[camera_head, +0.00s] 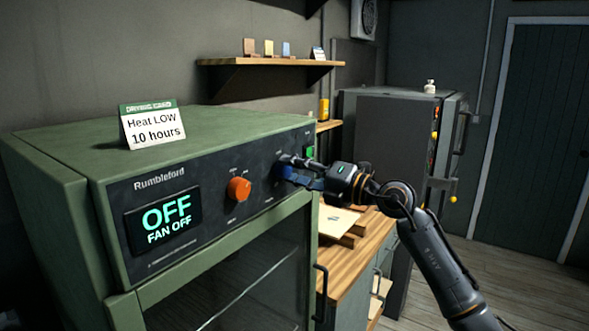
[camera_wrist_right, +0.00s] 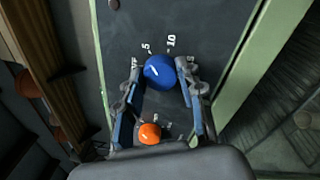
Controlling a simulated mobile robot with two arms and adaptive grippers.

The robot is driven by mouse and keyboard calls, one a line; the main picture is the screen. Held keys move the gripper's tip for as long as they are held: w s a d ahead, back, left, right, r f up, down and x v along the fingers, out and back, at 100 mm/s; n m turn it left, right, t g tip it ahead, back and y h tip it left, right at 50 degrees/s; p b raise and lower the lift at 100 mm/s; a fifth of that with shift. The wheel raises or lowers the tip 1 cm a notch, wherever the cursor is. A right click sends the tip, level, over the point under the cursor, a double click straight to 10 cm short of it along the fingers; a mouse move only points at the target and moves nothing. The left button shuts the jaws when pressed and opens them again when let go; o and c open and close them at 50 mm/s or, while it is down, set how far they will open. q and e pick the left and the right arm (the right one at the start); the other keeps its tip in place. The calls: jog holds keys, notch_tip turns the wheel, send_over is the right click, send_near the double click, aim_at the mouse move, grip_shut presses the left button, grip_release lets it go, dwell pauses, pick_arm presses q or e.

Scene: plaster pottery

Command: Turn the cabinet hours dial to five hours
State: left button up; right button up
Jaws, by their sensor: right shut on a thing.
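The green cabinet (camera_head: 215,255) has a dark front panel with a display (camera_head: 165,221) reading "OFF" and "FAN OFF". The blue hours dial (camera_wrist_right: 159,70) sits between the fingers in the right wrist view, with the marks 5 and 10 beside it. Its pointer direction is not clear. My right gripper (camera_head: 287,168) is shut on this dial at the right part of the panel, and its fingers mostly cover it in the head view. The orange dial (camera_head: 239,189) is to its left; it also shows in the wrist view (camera_wrist_right: 150,133). My left gripper is out of view.
A card (camera_head: 152,127) on the cabinet top reads "Heat LOW" and "10 hours". A green switch (camera_head: 310,153) is at the panel's right end. A wooden worktop (camera_head: 350,262) with boards stands beyond, then a grey cabinet (camera_head: 390,135). A shelf (camera_head: 265,62) hangs above.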

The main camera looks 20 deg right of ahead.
jog(key=o, duration=1.2)
jog(key=v, duration=1.2)
